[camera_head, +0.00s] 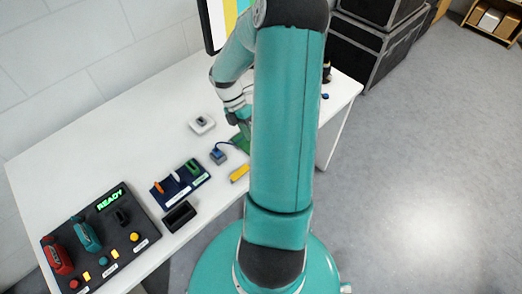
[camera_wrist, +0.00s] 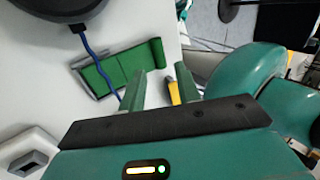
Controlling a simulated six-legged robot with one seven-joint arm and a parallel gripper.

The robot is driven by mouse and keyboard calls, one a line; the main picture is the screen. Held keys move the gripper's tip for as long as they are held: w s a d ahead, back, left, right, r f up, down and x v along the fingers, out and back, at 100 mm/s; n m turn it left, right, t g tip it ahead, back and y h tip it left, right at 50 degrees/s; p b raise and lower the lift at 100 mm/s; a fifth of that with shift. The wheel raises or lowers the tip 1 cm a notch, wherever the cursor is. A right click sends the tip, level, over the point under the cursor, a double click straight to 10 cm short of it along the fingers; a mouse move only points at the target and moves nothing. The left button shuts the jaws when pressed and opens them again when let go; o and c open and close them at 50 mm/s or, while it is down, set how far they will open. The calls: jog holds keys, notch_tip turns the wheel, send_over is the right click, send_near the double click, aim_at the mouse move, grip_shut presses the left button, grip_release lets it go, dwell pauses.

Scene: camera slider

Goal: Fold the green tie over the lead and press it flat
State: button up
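The green tie (camera_wrist: 122,68) lies on the white table, and its right end looks bent up in the wrist view. The blue lead (camera_wrist: 103,68) runs down from a dark round object and crosses over the left part of the tie. In the head view the tie (camera_head: 241,146) shows partly beside my arm, near a small blue block (camera_head: 218,157) with the lead on it. My gripper (camera_wrist: 160,76) has its two fingers apart, with nothing between them that it grips. Its fingertips are just below the tie's right end in the wrist view. The head view shows my gripper (camera_head: 238,117) close by the tie.
A yellow block (camera_head: 239,173) lies near the table's front edge. A dark blue rack (camera_head: 181,184) with coloured clips, a black open box (camera_head: 179,216) and a control panel reading READY (camera_head: 100,240) stand to the left. A white device (camera_head: 201,123) sits behind. The table's left back is clear.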

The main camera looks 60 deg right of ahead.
jog(key=shift+s+a+f+t+h, duration=0.15)
jog(key=shift+s+t+h, duration=0.15)
jog(key=shift+s+t, duration=0.55)
jog(key=t, duration=0.1)
jog(key=s+f+t, duration=0.1)
jog(key=t, duration=0.1)
jog(key=shift+s+a+f+h, duration=0.2)
jog(key=shift+s+h, duration=0.1)
jog(key=t, duration=0.1)
jog(key=s+f+t, duration=0.1)
jog(key=shift+a+f+t+h, duration=0.1)
jog(key=shift+f+t+h, duration=0.05)
jog(key=shift+t+h, duration=0.2)
jog(key=shift+s+a+f+t, duration=0.1)
jog(key=shift+s+f+t, duration=0.1)
jog(key=shift+f+t, duration=0.3)
jog(key=shift+s+a+f+t, duration=0.15)
jog(key=shift+f+t, duration=0.1)
jog(key=shift+t, duration=0.45)
jog(key=shift+d, duration=0.1)
jog(key=shift+f, duration=0.2)
jog(key=shift+c, duration=1)
jog(key=shift+f, duration=0.1)
